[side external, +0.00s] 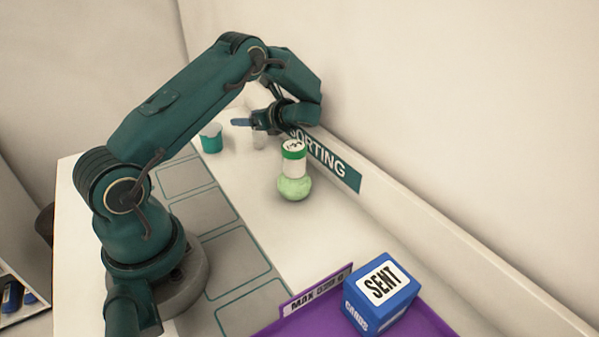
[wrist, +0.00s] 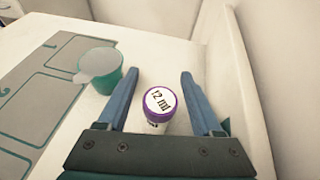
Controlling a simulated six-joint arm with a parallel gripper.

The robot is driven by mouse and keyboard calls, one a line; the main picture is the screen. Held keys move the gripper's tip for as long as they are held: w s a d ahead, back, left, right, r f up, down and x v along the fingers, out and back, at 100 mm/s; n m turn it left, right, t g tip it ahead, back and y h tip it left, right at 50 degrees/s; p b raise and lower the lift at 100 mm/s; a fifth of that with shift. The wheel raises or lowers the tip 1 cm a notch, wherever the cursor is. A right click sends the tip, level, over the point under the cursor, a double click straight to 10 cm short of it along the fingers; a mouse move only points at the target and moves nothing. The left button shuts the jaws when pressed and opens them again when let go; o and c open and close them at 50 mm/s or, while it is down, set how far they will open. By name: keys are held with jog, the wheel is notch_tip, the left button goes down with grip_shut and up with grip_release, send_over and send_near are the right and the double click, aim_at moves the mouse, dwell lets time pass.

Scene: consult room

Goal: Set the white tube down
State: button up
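A white tube (wrist: 160,105) with a purple-rimmed cap marked "12 ml" stands between the two blue fingers of my gripper (wrist: 162,72) in the wrist view. There is a gap on each side of the cap, so the fingers look apart from it. My gripper (side external: 258,124) is open, low over the far part of the table. In the side view a pale tube (side external: 258,141) shows below it, partly hidden by the gripper. The tube looks upright; its foot is hard to make out.
A teal cup (side external: 211,138) stands left of my gripper, also in the wrist view (wrist: 100,72). A green-capped white jar (side external: 294,164) sits on a pale green round thing (side external: 294,188). A blue "SENT" box (side external: 381,292) stands at the purple tray (side external: 432,318). A wall ledge borders the right.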

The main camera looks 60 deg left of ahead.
jog(key=shift+r, duration=0.25)
jog(key=v, duration=1.1)
jog(key=s+d+r+n+t+h, duration=0.3)
jog(key=s+d+n+h, duration=0.3)
jog(key=d, duration=0.5)
jog(key=s+d+r+n+t+h, duration=0.3)
jog(key=s+d+n+t+h, duration=0.2)
jog(key=s+d+n+h, duration=0.2)
jog(key=s+d+n, duration=0.2)
jog(key=d, duration=0.2)
jog(key=shift+s+r+n, duration=0.3)
jog(key=shift+n, duration=0.1)
